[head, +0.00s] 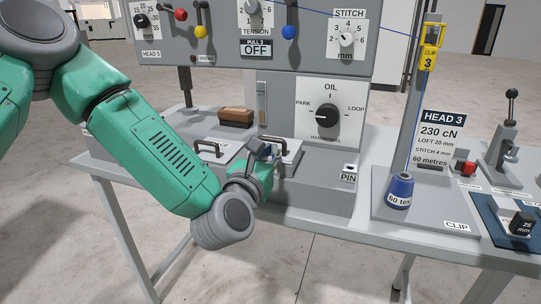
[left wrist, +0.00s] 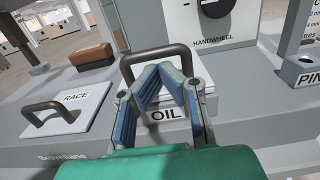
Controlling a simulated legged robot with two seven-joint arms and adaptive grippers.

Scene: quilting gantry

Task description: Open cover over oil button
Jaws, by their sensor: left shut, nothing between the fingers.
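The oil cover (head: 294,148) is a grey lid with a dark loop handle on the machine bed, below the large OIL knob. It looks shut and flat. In the left wrist view its handle (left wrist: 157,50) arches behind my fingers, and the OIL label (left wrist: 168,113) shows between them. My left gripper (head: 267,152) is at the handle, its fingers shut with nothing between them; they also show in the left wrist view (left wrist: 165,70). I cannot tell whether the fingertips touch the handle. The oil button is not visible. My right gripper is not in view.
The RACE cover (left wrist: 72,108) with a similar handle lies to the left. A brown block (head: 236,117) sits behind it. The OIL knob panel (head: 345,95) rises behind. A PIN label (head: 348,178), a blue spool (head: 399,190) and a CLIP post stand to the right.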

